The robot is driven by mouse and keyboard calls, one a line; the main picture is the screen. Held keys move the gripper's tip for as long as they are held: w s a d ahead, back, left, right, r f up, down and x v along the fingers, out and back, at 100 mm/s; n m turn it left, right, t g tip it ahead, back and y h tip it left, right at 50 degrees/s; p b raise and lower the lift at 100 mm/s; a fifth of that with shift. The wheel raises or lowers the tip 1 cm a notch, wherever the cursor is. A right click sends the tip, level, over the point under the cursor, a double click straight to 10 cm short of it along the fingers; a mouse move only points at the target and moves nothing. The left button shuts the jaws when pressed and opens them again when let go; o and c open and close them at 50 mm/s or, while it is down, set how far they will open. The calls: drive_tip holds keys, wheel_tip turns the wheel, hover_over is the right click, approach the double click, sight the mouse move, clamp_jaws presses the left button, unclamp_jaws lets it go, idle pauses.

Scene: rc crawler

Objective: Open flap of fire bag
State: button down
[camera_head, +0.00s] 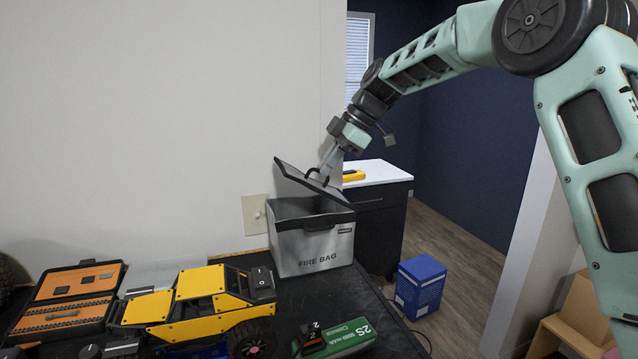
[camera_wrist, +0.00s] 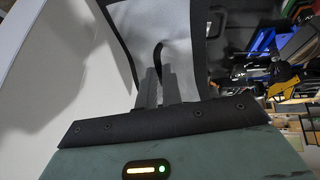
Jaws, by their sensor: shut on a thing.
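The silver-grey fire bag (camera_head: 312,247), marked "FIRE BAG", stands upright on the black table against the wall. Its flap (camera_head: 302,180), dark-edged, is raised and tilted above the opening, with the dark inside partly showing. My gripper (camera_head: 325,172) reaches down from the upper right and is shut on the black loop handle of the flap. In the wrist view the two fingers (camera_wrist: 159,75) are close together at the black loop (camera_wrist: 158,55), with the grey underside or face of the flap (camera_wrist: 175,25) behind them.
A yellow RC crawler (camera_head: 195,305) and an orange case (camera_head: 70,295) are on the black table at left. A green battery box (camera_head: 345,338) lies in front of the bag. A blue box (camera_head: 420,285) is on the floor at right. A white-topped cabinet (camera_head: 385,173) stands behind.

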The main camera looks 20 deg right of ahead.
drive_tip(key=d+y+b, duration=0.2)
drive_tip(key=b, duration=0.1)
drive_tip(key=shift+d+y+b, duration=0.4)
drive_tip(key=d+f+m+t+y+b, duration=0.1)
drive_tip(key=d+y+b, duration=0.7)
drive_tip(key=b, duration=1)
drive_tip(key=shift+f+m+y, duration=0.3)
drive_tip(key=shift+m+y, duration=0.1)
drive_tip(key=shift+y, duration=0.4)
drive_tip(key=shift+d, duration=0.1)
